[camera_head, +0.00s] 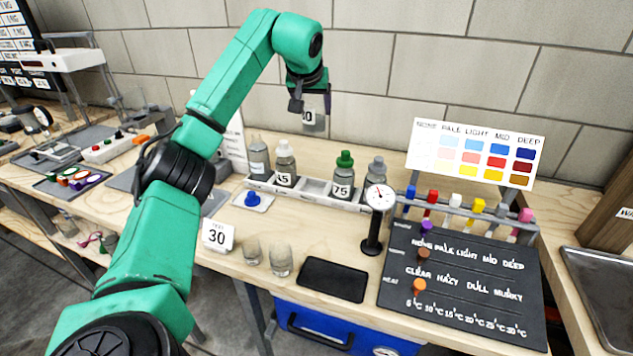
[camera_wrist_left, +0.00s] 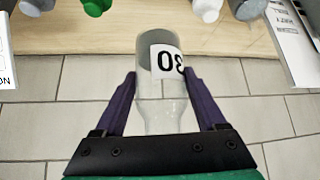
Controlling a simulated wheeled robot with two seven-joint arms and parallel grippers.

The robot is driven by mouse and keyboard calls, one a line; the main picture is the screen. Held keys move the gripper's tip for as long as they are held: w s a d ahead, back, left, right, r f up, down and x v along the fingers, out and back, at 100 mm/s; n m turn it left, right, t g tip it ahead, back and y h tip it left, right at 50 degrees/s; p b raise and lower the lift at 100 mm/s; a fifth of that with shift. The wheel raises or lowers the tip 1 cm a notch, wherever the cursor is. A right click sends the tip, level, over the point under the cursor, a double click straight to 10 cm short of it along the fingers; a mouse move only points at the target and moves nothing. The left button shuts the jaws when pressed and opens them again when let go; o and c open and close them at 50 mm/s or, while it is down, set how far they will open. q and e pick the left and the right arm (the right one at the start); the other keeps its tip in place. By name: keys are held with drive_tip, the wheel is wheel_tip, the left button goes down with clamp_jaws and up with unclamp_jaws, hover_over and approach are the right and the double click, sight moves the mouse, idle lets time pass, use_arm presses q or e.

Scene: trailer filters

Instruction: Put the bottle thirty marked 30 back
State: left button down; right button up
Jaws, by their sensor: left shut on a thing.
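The bottle marked 30 (camera_head: 314,120) is clear, with a white label. My left gripper (camera_head: 303,100) is shut on it and holds it in the air above the back of the bench. In the left wrist view the bottle (camera_wrist_left: 160,65) sits between the two purple fingers (camera_wrist_left: 160,100), its label upside down in the picture. A pale bottle rack (camera_head: 313,188) stands below. It has a gap between the white-capped bottle 45 (camera_head: 285,166) and the green-capped bottle 75 (camera_head: 343,177). My right gripper does not show.
Two more bottles, at left (camera_head: 258,160) and right (camera_head: 376,172), stand in the rack's ends. In front are a blue stopper (camera_head: 252,199) on a dish, a 30 card (camera_head: 217,236), a gauge (camera_head: 379,200), two glasses and a black mat (camera_head: 333,280). The tiled wall is close behind.

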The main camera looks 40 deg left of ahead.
use_arm(q)
drive_tip(key=f+b, duration=0.1)
drive_tip(key=f, duration=0.5)
drive_tip(key=f+b, duration=0.1)
drive_tip(key=f, duration=0.5)
drive_tip(key=s+f+b, duration=0.1)
drive_tip(key=f, duration=0.6)
drive_tip(key=shift+d+b, duration=0.3)
drive_tip(key=shift+b, duration=0.05)
drive_tip(key=shift+w+f, duration=0.1)
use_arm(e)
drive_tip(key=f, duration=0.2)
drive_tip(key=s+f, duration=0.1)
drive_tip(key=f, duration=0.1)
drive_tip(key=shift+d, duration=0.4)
use_arm(q)
drive_tip(key=shift+c, duration=1.2)
unclamp_jaws()
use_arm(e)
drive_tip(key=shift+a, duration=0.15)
use_arm(q)
drive_tip(key=shift+d+r, duration=0.1)
drive_tip(key=shift+r, duration=0.25)
drive_tip(key=v, duration=1.1)
drive_tip(key=shift+s, duration=0.3)
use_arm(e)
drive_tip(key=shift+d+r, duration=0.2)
